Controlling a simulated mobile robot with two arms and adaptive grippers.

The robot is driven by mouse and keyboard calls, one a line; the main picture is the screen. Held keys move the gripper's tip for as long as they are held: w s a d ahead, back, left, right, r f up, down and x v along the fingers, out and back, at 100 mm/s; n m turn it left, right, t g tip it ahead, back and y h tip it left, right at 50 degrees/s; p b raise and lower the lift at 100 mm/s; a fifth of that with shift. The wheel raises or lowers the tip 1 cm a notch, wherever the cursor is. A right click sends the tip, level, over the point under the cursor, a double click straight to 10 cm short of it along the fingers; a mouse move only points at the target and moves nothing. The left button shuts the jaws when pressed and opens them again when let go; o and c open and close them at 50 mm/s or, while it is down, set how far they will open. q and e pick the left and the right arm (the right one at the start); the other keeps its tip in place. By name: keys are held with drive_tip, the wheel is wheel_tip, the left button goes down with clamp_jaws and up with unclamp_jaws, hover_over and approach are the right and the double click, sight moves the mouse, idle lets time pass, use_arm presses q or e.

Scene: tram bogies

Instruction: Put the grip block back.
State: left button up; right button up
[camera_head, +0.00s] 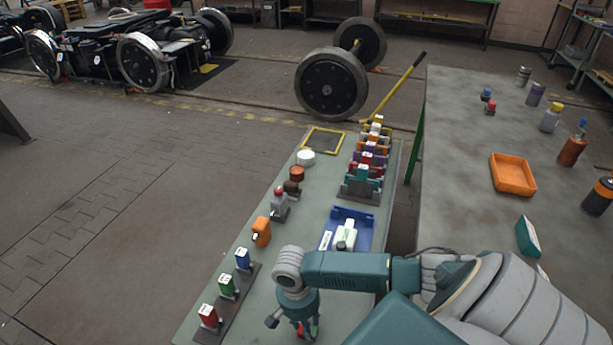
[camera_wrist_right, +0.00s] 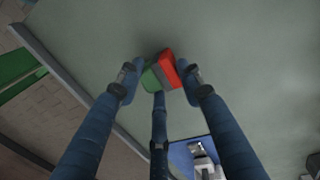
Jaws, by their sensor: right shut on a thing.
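My right gripper (camera_head: 298,322) reaches in from the right over the front part of the narrow green-grey bench (camera_head: 262,318). In the right wrist view its fingers (camera_wrist_right: 162,80) are shut on a small block (camera_wrist_right: 168,70) with red, dark grey and green parts, seemingly the grip block. In the head view only a bit of the block (camera_head: 314,330) shows below the gripper. I cannot tell whether the block touches the bench top. My left gripper is not in view.
A dark strip (camera_head: 222,304) with red, green and blue blocks lies left of the gripper. A blue tray (camera_head: 365,238) with white items lies behind my arm. A rack (camera_head: 360,192) of coloured pieces and an empty yellow frame (camera_head: 310,146) are farther back. Another table (camera_head: 460,170) stands right.

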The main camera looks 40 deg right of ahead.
drive_tip(key=o, duration=0.7)
drive_tip(key=shift+f, duration=0.1)
drive_tip(key=o, duration=0.4)
drive_tip(key=shift+o, duration=0.2)
